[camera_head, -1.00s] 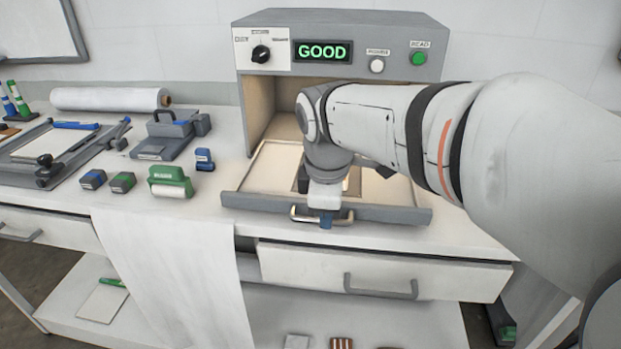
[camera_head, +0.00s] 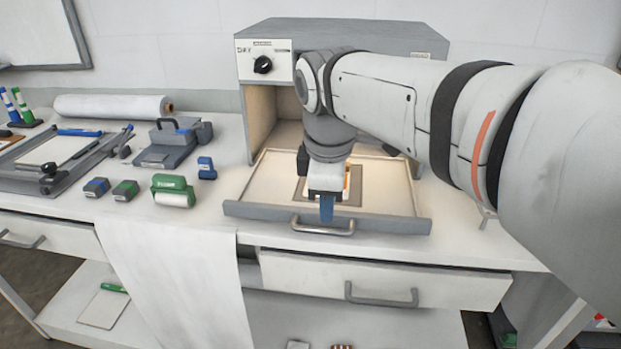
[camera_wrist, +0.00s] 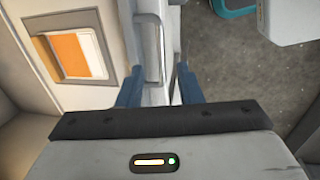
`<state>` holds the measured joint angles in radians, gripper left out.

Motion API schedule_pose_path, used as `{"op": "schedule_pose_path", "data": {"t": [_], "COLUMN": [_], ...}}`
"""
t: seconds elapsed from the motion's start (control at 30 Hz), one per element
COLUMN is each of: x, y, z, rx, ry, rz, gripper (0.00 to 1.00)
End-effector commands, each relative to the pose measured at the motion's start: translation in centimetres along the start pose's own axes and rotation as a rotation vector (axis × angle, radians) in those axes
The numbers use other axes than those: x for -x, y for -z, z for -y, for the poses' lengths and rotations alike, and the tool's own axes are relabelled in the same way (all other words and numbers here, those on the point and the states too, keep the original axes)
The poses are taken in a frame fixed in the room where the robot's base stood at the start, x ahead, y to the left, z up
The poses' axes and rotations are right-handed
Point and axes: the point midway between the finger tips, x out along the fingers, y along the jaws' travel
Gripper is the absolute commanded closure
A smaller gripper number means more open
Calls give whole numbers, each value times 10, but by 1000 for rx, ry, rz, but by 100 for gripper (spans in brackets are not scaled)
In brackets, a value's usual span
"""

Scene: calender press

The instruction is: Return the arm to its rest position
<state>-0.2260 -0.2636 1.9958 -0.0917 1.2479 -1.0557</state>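My gripper (camera_head: 326,215) is above the front edge of the press's pulled-out tray (camera_head: 395,215), near its handle (camera_head: 322,230). In the wrist view the two blue fingers of my gripper (camera_wrist: 158,90) stand apart with nothing held between them. The tray handle (camera_wrist: 150,50) shows beyond and between the fingers. An orange and white sheet in a grey frame (camera_wrist: 82,55) lies in the tray; it is partly hidden behind my gripper in the head view. The press (camera_head: 400,38) stands at the back, its display and buttons hidden by my arm.
A green roller (camera_head: 173,190), small blue and green blocks, a grey handled tool (camera_head: 170,150) and a paper roll (camera_head: 112,106) are on the bench at left. A drawer (camera_head: 450,287) sits slightly open below the tray. White cloth hangs over the front edge.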

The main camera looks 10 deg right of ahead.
Motion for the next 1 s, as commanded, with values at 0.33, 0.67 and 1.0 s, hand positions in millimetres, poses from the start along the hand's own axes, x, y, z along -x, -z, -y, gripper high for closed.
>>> {"op": "schedule_pose_path", "data": {"t": [0.33,0.67,1.0], "x": [14,16,-3], "y": [0,-17,-69], "z": [0,9,58], "rx": [0,-224,-1067], "ry": [0,1,8], "rz": [0,-11,-54], "gripper": [67,67,67]}}
